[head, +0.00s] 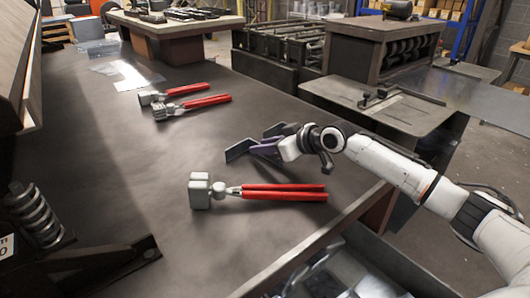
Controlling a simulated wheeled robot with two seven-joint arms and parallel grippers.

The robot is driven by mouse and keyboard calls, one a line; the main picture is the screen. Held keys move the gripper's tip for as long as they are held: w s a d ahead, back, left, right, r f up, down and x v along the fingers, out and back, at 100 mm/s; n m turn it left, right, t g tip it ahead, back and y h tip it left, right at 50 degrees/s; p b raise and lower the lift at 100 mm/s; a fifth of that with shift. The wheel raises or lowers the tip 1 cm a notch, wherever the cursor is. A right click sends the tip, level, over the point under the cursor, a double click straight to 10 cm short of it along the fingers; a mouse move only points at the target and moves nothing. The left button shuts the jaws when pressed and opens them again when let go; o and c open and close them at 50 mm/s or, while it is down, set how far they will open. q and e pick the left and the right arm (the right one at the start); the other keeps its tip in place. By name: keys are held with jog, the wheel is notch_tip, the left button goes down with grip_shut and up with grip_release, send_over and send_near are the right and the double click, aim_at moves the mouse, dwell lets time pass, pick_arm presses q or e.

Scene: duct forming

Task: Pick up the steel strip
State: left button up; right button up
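Thin, shiny flat metal pieces lie at the far left of the dark table; the brightest looks like a steel strip (137,82), though glare makes its outline hard to tell. My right gripper (256,144) comes in from the right and hangs over the middle of the table, well to the right of and nearer than the metal pieces. Its dark purple fingers look spread apart, with nothing seen between them. My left gripper is not in view.
A red-handled tool (258,192) lies just nearer than my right gripper. Two more red-handled tools (195,103) lie between it and the metal pieces. A coil spring (34,214) stands at the left edge. A bench machine (385,103) stands beyond the table at right.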

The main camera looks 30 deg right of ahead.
grip_shut()
notch_tip(320, 180, up, 10)
jog(key=shift+r, duration=0.1)
dwell(0.5)
